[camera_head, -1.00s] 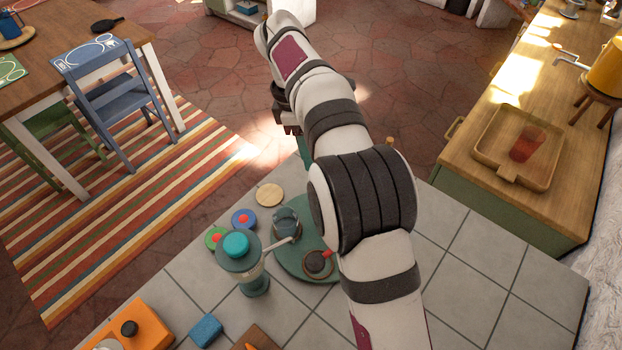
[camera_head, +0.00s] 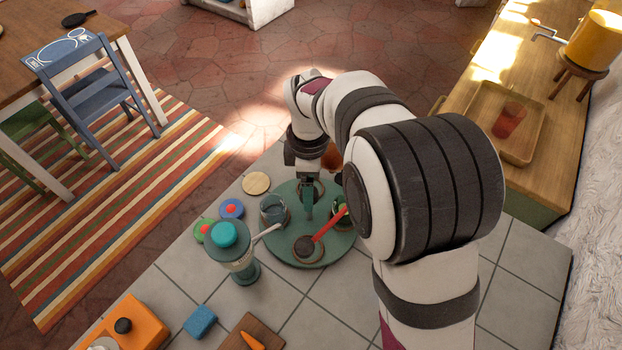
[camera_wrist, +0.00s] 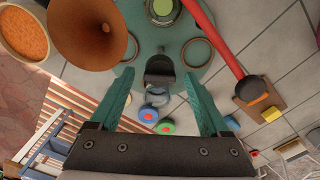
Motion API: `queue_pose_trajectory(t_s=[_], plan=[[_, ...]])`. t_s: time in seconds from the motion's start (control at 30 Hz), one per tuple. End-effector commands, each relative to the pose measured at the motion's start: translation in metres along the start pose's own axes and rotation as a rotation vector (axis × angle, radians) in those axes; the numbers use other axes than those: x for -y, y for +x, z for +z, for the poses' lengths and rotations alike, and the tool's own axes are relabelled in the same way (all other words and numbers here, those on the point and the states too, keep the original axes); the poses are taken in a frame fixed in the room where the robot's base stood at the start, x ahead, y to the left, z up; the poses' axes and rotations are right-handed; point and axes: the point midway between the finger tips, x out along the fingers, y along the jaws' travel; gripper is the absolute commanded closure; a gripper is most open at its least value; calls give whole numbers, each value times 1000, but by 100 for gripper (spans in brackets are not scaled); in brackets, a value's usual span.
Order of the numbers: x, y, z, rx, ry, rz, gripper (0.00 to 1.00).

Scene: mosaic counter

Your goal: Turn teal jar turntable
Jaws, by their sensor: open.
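A dark upright piece (camera_wrist: 160,68) shows between the fingers. My arm hides the turntable's right side.
A teal-lidded grinder (camera_head: 232,245) with a pale handle stands close to the turntable's left. Coloured lids (camera_head: 231,208) and a wooden disc (camera_head: 256,183) lie beyond. A blue sponge (camera_head: 200,321), a board (camera_head: 250,335) and an orange box (camera_head: 130,325) are nearer. An orange-brown cone (camera_wrist: 90,28) shows in the wrist view.

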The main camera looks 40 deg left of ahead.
Motion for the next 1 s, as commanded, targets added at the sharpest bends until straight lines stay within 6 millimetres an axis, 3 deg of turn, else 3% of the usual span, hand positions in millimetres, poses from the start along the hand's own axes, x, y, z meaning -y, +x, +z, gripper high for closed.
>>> queue_pose_trajectory(t_s=[0.27,0.7,1.0], plan=[[0,2,0,0,-1,1,20],[0,2,0,1,-1,1,97],[0,2,0,1,-1,1,100]])
